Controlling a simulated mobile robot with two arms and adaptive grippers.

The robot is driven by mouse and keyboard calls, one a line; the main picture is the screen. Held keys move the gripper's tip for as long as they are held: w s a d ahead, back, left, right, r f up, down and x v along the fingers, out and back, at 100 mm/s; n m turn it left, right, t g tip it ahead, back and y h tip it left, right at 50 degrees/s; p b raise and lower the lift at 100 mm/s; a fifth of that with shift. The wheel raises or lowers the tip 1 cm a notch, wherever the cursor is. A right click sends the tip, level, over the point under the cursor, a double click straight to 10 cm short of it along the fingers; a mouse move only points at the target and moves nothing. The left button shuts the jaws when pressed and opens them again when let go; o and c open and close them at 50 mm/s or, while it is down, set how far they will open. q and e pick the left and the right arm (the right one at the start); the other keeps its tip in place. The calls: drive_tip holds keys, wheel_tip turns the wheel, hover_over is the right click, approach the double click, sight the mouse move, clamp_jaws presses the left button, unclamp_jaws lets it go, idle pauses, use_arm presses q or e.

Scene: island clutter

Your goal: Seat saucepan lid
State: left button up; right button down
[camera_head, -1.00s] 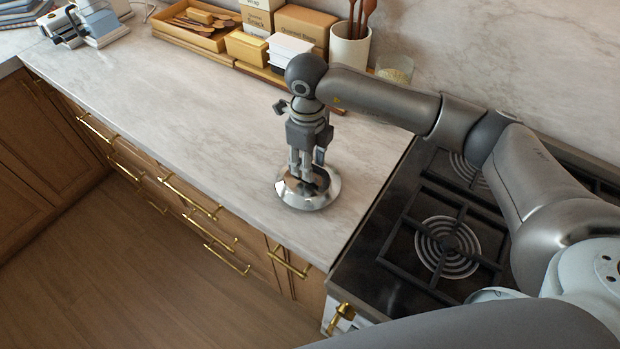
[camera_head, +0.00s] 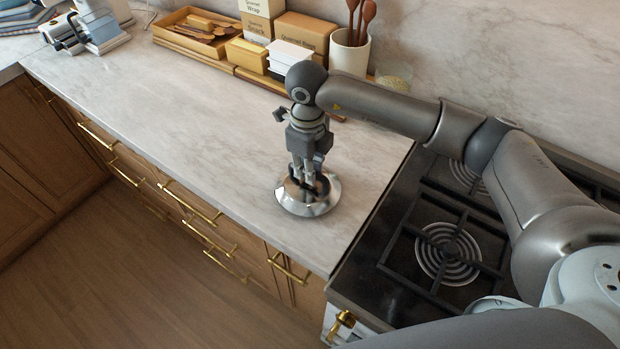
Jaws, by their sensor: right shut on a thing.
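The saucepan lid (camera_head: 292,206) is a round, shiny metal disc over the marble counter near the stove's left side. My right gripper (camera_head: 308,186) points down at it and is shut on its top; the fingers hide the knob. The lid looks slightly tilted. I cannot tell whether its rim touches the counter. A saucepan does not show clearly; part of a pale, rounded thing (camera_head: 500,304) shows at the stove's front, largely hidden by my arm. My left gripper is not in view.
The black stove (camera_head: 385,285) with grates lies right of the lid. At the back stand a wooden tray (camera_head: 190,40), boxes (camera_head: 305,32), a utensil crock (camera_head: 348,55) and a glass (camera_head: 394,76). The counter (camera_head: 170,110) left of the gripper is clear.

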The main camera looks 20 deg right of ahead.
drive_tip(key=shift+r+p, duration=1.1)
drive_tip(key=shift+r, duration=1.35)
